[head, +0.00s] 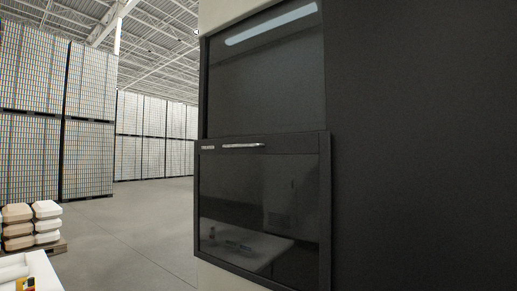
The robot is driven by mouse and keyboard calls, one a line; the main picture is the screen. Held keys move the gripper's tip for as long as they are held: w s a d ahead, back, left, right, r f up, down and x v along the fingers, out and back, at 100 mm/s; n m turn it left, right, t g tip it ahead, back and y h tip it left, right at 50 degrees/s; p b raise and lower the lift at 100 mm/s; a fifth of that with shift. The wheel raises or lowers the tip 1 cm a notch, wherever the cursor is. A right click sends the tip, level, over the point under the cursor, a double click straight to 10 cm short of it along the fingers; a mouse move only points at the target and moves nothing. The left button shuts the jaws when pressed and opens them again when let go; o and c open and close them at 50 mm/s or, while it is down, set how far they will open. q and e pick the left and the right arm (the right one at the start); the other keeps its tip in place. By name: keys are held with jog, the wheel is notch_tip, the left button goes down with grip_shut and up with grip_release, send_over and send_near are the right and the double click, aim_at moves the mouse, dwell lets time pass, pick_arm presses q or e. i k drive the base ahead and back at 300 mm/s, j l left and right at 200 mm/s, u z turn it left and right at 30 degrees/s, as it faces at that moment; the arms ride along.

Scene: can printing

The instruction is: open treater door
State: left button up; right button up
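The treater door (262,210) is a dark glass panel in a black frame, on the front of a tall machine in the middle of the head view. The door's glass overlaps the lower part of a dark upper panel (265,85), which reflects a light strip. Whether the door is fully shut or partly slid is hard to tell. Neither of my grippers is in view, so nothing is seen touching the handle.
A large dark surface (425,145) fills the right side. Bare grey floor (150,225) lies left of the machine. Stacked bags on a pallet (33,223) and a white table corner (35,275) are at lower left. Tall pallet stacks (90,120) stand behind.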

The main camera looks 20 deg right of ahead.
aim_at(263, 215)
jog(key=i+j+z, duration=0.25)
jog(key=z, duration=0.2)
jog(key=i+j+z, duration=0.6)
jog(key=j, duration=0.15)
jog(key=i+j+z, duration=0.2)
jog(key=j, duration=0.2)
